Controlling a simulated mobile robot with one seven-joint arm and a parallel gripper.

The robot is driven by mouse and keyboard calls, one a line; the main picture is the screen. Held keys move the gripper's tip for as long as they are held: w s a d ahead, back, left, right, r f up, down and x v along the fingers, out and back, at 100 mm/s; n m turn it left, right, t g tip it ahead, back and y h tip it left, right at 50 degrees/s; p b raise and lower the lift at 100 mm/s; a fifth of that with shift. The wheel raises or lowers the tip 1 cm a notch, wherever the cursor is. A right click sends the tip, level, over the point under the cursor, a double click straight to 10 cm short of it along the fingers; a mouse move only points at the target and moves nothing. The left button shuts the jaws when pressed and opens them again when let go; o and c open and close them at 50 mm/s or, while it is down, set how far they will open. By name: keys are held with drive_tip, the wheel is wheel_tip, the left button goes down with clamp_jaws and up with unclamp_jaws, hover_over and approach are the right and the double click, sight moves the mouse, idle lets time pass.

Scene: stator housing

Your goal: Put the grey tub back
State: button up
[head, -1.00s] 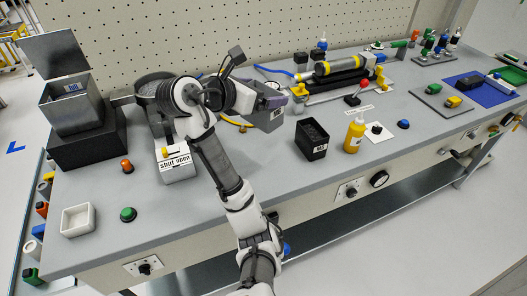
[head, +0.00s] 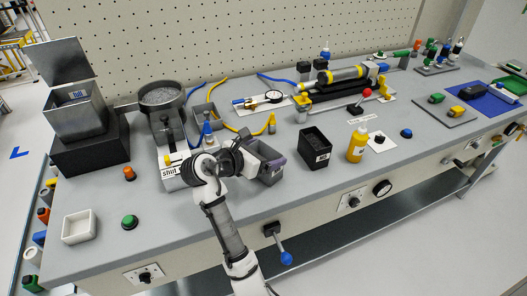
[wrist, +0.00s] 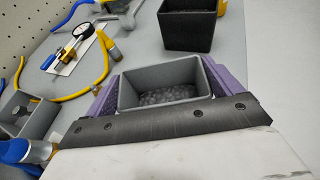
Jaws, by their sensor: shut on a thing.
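The grey tub (wrist: 158,76) is between the purple fingers of my gripper (wrist: 163,90) in the wrist view. The gripper is shut on it, with a finger along each of two opposite sides. The tub is upright and holds dark grains at its bottom. In the head view the tub (head: 270,176) is near the bench's front part, left of the black tub, partly hidden by my gripper (head: 262,160). I cannot tell whether its base touches the bench.
A black tub (head: 314,148) and a yellow bottle (head: 357,145) stand right of my gripper. A grey open holder (head: 216,117) and yellow hoses lie behind. A blue-knobbed lever (head: 286,257) sticks out below the bench's front edge.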

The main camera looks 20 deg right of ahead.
drive_tip(key=o, duration=1.2)
drive_tip(key=shift+s+a+r, duration=0.1)
drive_tip(key=shift+a+r, duration=0.05)
drive_tip(key=shift+a, duration=0.1)
drive_tip(key=b+v, duration=0.1)
drive_tip(key=v, duration=1)
drive_tip(key=shift+s+a, duration=0.15)
drive_tip(key=shift+a, duration=0.05)
